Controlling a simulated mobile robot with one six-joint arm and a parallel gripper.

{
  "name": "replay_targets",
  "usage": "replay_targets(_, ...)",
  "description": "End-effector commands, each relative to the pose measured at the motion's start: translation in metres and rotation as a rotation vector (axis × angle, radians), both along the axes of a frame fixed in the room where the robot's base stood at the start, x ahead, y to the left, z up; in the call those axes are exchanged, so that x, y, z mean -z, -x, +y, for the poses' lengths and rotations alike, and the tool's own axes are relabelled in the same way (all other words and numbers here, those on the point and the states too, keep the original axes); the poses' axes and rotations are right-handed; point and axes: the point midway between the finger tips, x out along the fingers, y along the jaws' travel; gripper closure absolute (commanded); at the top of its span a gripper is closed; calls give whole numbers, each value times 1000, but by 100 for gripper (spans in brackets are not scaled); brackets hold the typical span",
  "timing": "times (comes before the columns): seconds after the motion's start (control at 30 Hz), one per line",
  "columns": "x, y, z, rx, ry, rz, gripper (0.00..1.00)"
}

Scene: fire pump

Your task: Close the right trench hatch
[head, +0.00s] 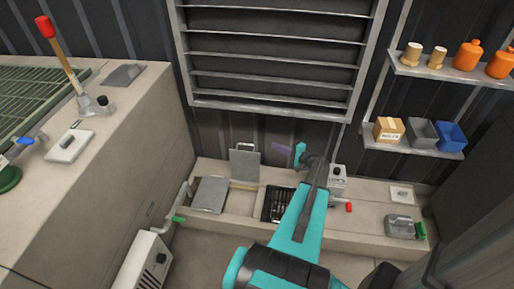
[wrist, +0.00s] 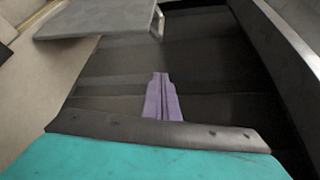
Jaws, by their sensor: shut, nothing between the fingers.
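A grey hatch plate (head: 245,163) stands upright at the back of the trench bench, against the dark wall, with a small handle on its top edge. I take it to be the right trench hatch, standing open. A second grey plate (head: 210,193) lies flat or nearly flat to its left. My gripper (head: 277,148) is to the right of the upright plate, apart from it and near its height. Its purple fingers (wrist: 160,78) are shut and empty. In the wrist view a grey plate (wrist: 95,20) with a handle shows at the upper left, clear of the fingertips.
The trench bench has an opening (head: 239,201) below the upright plate and a dark grated recess (head: 274,207) beside my arm. A grey box (head: 338,174) and a red-ended valve (head: 348,207) stand to the right. A louvred panel (head: 275,55) is above.

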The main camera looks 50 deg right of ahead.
Motion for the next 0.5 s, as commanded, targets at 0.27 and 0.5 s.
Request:
replay_targets(0.27,10,-3,1,0,1,-6,100)
replay_targets(0.5,9,-6,4,-5,0,-5,100)
